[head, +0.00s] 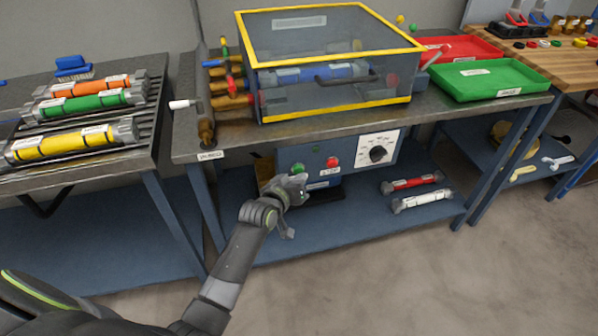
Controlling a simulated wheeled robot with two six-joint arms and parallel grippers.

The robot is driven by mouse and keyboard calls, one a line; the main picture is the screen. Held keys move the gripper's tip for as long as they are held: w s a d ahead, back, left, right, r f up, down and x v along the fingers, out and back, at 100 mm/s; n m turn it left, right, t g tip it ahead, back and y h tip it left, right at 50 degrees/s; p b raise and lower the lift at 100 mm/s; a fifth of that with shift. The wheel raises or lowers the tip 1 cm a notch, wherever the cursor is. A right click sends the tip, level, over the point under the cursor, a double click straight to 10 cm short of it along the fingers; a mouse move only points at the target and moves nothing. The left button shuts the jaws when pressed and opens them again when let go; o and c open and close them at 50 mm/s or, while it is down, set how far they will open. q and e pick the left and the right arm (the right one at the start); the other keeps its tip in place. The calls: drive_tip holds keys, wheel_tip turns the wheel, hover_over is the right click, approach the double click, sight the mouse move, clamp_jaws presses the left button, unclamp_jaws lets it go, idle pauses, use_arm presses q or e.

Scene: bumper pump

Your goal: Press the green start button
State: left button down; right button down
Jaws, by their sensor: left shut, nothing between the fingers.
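The green start button (297,168) sits on the blue control panel (315,154) under the front edge of the middle bench. A red button (332,162) is to its right, and a dial (378,153) is further right. My left gripper (297,180) is shut and empty, right at the green button, with its tip just below it in the picture. I cannot tell whether it touches the button. The arm hides the lower left part of the panel. My right gripper is not in view.
A clear guard box with yellow edges (330,112) covers parts on the bench. Red and white cylinders (422,201) lie on the lower shelf. Green (487,80) and red trays are at right. A rack of colored cylinders (82,103) is at left.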

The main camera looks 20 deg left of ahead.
use_arm(q)
drive_tip(key=shift+w+a, duration=0.15)
drive_tip(key=shift+w, duration=0.15)
drive_tip(key=shift+w+a, duration=0.1)
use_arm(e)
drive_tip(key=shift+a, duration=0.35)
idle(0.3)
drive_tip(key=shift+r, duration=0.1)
use_arm(q)
drive_tip(key=shift+s+d+p, duration=0.5)
drive_tip(key=shift+s+p, duration=0.05)
drive_tip(key=shift+s, duration=0.25)
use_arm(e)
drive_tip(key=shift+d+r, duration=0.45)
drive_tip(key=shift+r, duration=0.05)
